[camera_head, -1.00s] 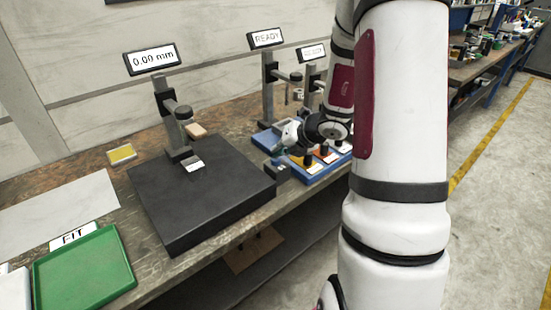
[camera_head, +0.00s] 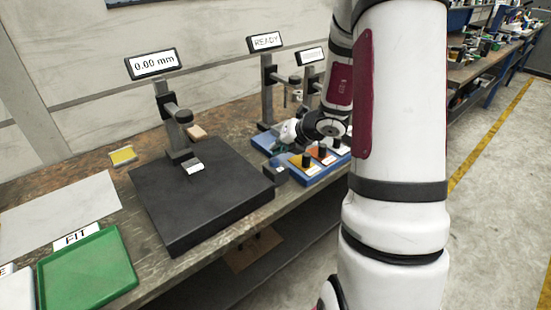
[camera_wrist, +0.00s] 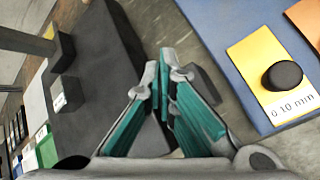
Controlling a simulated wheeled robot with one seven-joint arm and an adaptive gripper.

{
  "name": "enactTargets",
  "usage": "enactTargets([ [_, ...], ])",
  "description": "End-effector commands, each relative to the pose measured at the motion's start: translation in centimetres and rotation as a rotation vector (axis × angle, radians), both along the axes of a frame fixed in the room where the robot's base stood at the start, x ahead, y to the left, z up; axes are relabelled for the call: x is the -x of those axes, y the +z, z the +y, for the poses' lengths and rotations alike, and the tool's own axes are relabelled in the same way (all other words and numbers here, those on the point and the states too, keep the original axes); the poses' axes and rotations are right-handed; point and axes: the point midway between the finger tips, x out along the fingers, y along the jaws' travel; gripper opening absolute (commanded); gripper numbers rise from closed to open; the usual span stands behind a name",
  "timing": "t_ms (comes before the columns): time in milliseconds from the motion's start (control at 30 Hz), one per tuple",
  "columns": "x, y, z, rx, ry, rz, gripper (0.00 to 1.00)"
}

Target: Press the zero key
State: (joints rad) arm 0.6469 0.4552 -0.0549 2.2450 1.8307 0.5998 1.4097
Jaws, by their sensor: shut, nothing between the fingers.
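The gauge stand (camera_head: 165,110) rises from the black slab (camera_head: 200,205), with a display (camera_head: 152,63) above it reading 0.00 mm. No key markings are readable. In the head view my wrist mostly hides the fingers.
The blue tray carries colored cards with black knobs; one yellow card (camera_wrist: 255,60) reads 0.10 mm. A second stand's display (camera_head: 265,42) reads READY. A green tray (camera_head: 88,275) labeled FIT is at front left. A yellow pad (camera_head: 122,156) lies behind the slab.

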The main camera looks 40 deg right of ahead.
Motion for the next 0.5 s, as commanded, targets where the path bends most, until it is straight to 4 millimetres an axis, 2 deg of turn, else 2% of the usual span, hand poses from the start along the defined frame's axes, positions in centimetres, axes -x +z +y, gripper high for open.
enactTargets([
  [267, 0.0, 0.0, 0.0, 0.0, 0.0, 0.0, 0.0],
  [500, 0.1, 1.6, 0.0, 0.001, 0.001, 0.0, 0.0],
])
